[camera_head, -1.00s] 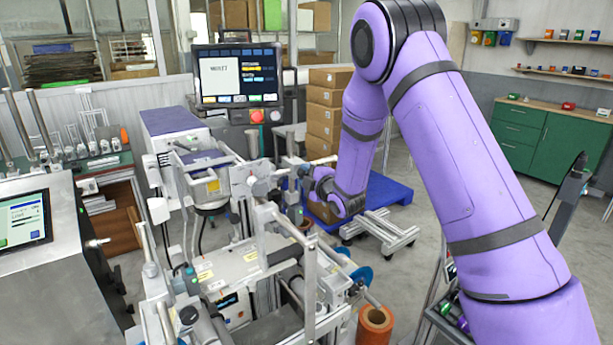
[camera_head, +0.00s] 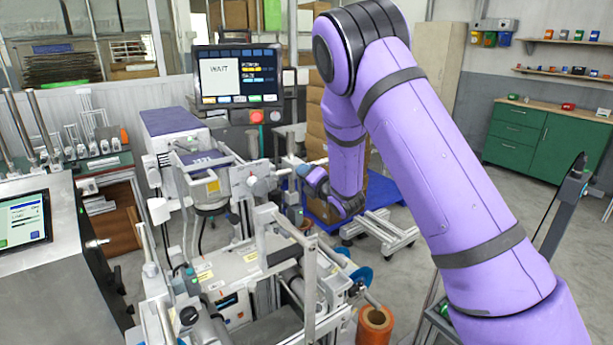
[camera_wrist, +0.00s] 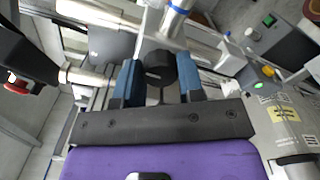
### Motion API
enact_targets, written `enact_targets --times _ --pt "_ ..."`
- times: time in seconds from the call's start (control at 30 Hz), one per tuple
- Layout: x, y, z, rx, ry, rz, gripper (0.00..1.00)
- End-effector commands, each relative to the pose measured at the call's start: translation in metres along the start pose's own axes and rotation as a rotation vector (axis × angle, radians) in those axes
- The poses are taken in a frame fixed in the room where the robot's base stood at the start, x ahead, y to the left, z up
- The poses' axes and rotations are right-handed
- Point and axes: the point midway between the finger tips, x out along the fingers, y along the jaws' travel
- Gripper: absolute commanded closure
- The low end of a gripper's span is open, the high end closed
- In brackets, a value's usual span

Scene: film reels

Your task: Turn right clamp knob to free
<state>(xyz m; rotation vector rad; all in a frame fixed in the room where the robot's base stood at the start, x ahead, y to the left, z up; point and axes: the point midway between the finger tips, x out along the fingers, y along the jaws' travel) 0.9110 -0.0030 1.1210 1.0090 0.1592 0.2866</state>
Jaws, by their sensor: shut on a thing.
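A black knob (camera_wrist: 160,66) sits between the two blue fingers of my gripper (camera_wrist: 158,64) in the wrist view, with a finger close on each side. I take it to be the right clamp knob. A thin stem or lever shows behind and below it. In the head view my gripper (camera_head: 305,172) is at the right side of the labelling machine (camera_head: 225,270), with its fingers pointing left at the machine's upper frame. The knob cannot be made out there. The knob's marking or turn angle cannot be read.
Metal bars and rollers (camera_wrist: 105,40) lie close around the fingers in the wrist view. A red button (camera_wrist: 18,84) is at the left. In the head view a monitor (camera_head: 237,76) stands behind the machine, and an orange-brown reel (camera_head: 375,325) is low at the front.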

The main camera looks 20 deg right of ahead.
Motion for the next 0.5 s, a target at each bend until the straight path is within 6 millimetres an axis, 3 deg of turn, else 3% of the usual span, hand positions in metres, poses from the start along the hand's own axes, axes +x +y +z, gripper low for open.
enact_targets --times 0.5 --pt "-0.0008 -0.0016 -0.0012 -0.053 0.002 -0.004 0.88"
